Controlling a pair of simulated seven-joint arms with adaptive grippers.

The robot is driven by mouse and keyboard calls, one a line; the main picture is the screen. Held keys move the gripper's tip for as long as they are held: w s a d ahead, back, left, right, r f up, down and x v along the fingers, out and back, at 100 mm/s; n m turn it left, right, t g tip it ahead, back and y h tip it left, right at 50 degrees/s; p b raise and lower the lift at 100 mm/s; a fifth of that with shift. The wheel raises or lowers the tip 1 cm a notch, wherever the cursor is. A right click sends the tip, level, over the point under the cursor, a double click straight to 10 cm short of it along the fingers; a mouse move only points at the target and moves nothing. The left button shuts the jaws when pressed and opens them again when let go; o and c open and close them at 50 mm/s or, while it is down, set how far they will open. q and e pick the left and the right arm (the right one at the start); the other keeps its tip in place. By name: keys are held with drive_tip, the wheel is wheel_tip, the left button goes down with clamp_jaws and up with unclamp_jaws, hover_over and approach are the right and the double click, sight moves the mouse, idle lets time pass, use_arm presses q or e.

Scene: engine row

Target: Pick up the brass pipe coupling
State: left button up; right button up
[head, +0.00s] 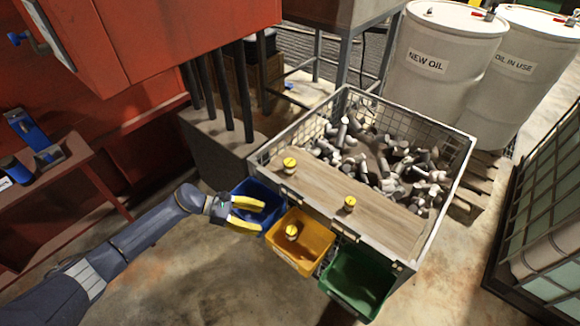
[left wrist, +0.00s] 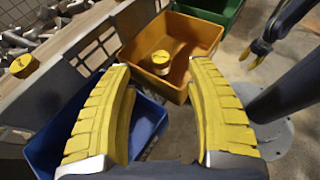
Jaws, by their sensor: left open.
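Three short brass-coloured cylinders, which look like pipe couplings, are in the head view. One (head: 290,164) stands on the wooden board at its left end, one (head: 350,204) stands nearer the board's middle, and one (head: 291,231) sits in the yellow bin (head: 318,245). My left gripper (head: 262,215) is open and empty over the blue bin (head: 245,188), left of the yellow bin. In the left wrist view the binned coupling (left wrist: 160,62) shows between and beyond the open yellow fingers.
A wire-sided crate (head: 452,190) holds many grey pipe pieces behind the wooden board (head: 320,195). A green bin (head: 355,285) hangs right of the yellow one. White oil drums (head: 440,85) stand behind, and a red cabinet (head: 180,40) is at upper left. The front floor is clear.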

use_arm(q)
drive_tip(key=shift+o, duration=0.4)
drive_tip(key=o, duration=0.3)
